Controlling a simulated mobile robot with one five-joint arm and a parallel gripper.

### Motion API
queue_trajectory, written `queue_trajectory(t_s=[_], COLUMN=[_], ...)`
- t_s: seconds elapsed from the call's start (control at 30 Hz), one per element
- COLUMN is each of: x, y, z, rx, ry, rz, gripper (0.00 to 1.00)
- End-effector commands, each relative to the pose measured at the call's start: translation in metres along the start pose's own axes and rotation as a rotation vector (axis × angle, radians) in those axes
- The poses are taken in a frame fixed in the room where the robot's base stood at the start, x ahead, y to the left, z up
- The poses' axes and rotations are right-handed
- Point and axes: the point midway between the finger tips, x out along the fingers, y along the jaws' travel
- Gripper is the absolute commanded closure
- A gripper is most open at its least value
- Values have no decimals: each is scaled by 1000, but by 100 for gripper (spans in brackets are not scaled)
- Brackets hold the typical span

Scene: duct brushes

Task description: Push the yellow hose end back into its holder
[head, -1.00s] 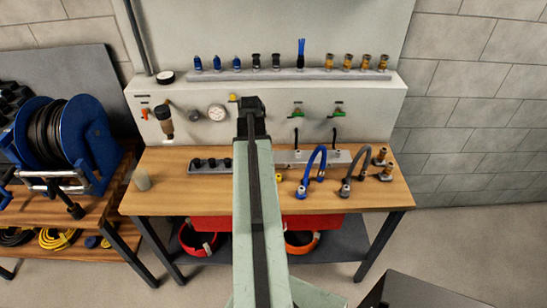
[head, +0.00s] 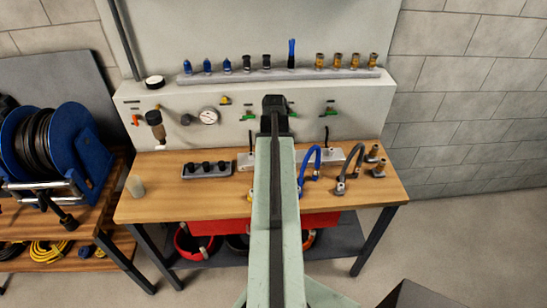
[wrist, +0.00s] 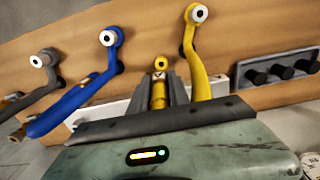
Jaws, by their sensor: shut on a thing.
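My gripper (wrist: 161,92) is shut on the yellow hose end (wrist: 159,66), whose tip shows between the two dark fingers in the wrist view. The yellow hose (wrist: 203,75) bends beside the right finger, and its other end has a white opening. In the head view my gripper (head: 274,104) is seen from behind, and my arm hides most of the hose; a small yellow bit (head: 249,195) shows left of the arm. The pale holder strip (head: 325,160) lies at the back of the bench and partly behind my gripper in the wrist view (wrist: 85,115). Whether the hose end touches the holder is hidden.
A blue hose (head: 305,165) and a grey hose (head: 350,165) arch beside the yellow one. A block with black knobs (head: 207,170) sits left on the wooden bench (head: 160,205). A panel with valves rises behind.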

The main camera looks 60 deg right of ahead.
Motion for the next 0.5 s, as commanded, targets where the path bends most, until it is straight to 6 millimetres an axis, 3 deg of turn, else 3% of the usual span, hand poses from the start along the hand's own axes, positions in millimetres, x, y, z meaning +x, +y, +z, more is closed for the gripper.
queue_trajectory(t_s=[0.27,0.5], x=[2,15], y=[-4,-4], z=[0,0], rx=[-6,-7], ry=[0,0], rz=[0,0], gripper=[100,100])
